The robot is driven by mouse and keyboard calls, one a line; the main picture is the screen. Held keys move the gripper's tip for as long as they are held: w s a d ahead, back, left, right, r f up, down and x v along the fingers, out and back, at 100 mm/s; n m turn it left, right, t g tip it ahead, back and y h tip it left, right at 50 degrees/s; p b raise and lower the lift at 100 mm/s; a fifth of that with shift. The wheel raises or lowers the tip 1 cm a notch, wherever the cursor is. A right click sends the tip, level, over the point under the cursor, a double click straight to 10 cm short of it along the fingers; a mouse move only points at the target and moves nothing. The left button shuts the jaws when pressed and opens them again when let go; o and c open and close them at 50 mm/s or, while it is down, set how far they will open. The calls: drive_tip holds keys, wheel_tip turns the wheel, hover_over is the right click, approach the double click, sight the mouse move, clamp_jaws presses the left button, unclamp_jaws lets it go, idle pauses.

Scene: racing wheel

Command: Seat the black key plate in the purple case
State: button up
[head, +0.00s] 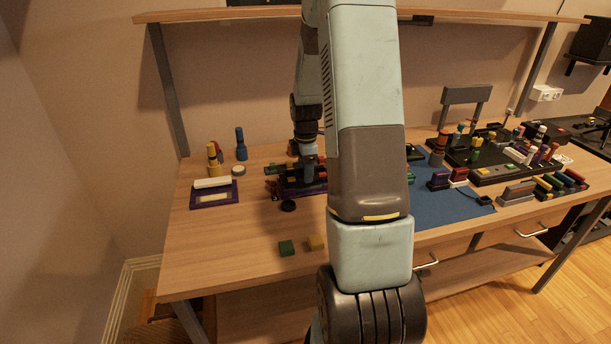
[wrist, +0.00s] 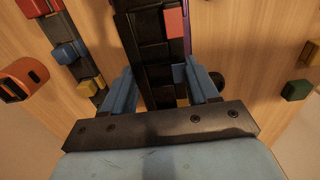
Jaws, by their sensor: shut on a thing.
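The black key plate (wrist: 153,48) is a long dark strip of flat keys with one red key near its far end. My gripper (wrist: 161,78) has its blue fingers on both sides of the plate and is shut on it. A purple edge of the case (wrist: 187,30) shows along the plate's right side in the wrist view. In the head view my gripper (head: 308,177) is low over the dark purple case (head: 300,191) on the table, partly hidden by my arm. I cannot tell whether the plate lies fully inside the case.
A purple tray with white bars (head: 214,195) lies to the left. A strip with coloured blocks (wrist: 66,50) runs beside the plate. The front left tabletop is clear.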

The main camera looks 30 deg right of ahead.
drive_tip(key=shift+f, duration=1.1)
drive_tip(key=shift+f, duration=0.1)
drive_tip(key=o, duration=1.1)
